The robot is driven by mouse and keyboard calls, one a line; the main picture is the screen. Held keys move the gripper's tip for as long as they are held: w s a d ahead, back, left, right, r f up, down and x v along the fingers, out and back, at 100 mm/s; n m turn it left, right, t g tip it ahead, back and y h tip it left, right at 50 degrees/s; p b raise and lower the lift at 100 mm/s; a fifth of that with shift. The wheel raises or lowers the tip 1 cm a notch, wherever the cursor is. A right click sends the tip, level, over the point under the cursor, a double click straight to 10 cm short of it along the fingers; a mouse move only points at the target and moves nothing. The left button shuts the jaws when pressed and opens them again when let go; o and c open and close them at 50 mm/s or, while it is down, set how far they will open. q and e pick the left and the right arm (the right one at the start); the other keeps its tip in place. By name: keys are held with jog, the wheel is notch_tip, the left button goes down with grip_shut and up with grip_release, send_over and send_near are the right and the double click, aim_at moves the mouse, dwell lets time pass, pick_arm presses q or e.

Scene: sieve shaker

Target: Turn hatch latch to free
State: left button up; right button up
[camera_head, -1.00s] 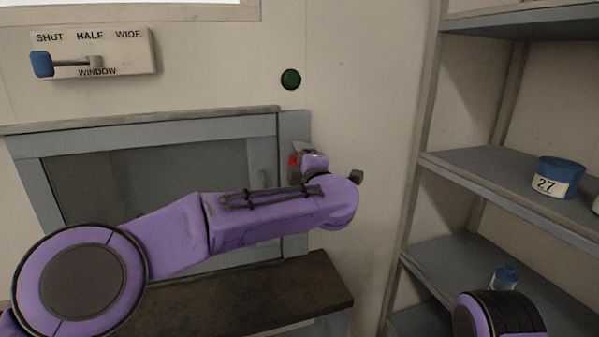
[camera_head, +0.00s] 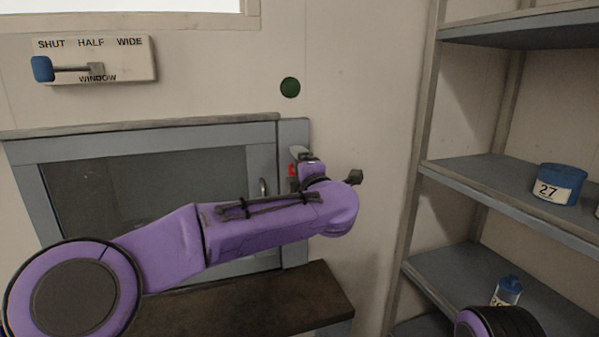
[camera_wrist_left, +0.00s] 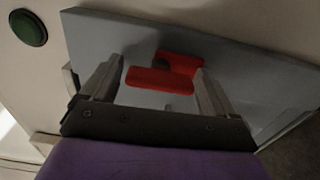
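The hatch (camera_head: 125,133) is a grey frame with a dark pane and a small upright handle (camera_head: 263,188) at its right. The red latch (camera_wrist_left: 160,79) sits on a grey plate in the left wrist view; a bit of its red shows in the head view (camera_head: 292,170). My left gripper (camera_wrist_left: 155,85) is open, with one finger on either side of the latch's red bar. The right finger is close to the bar's end; I cannot tell if it touches. In the head view my left gripper (camera_head: 300,155) is partly hidden behind its wrist. My right gripper is out of view.
A green button (camera_head: 290,87) is on the wall above the hatch. A window lever panel (camera_head: 130,60) is at upper left. A dark ledge (camera_head: 320,290) is below the hatch. Shelves (camera_head: 480,170) at right hold a blue tub (camera_head: 560,183) and a bottle (camera_head: 508,290).

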pick_arm(q)
jog(key=shift+s+a, duration=0.1)
jog(key=shift+a, duration=0.05)
jog(key=shift+s, duration=0.15)
jog(key=b+v, duration=0.3)
jog(key=v, duration=0.7)
jog(key=shift+b, duration=0.3)
jog(key=shift+s, duration=0.15)
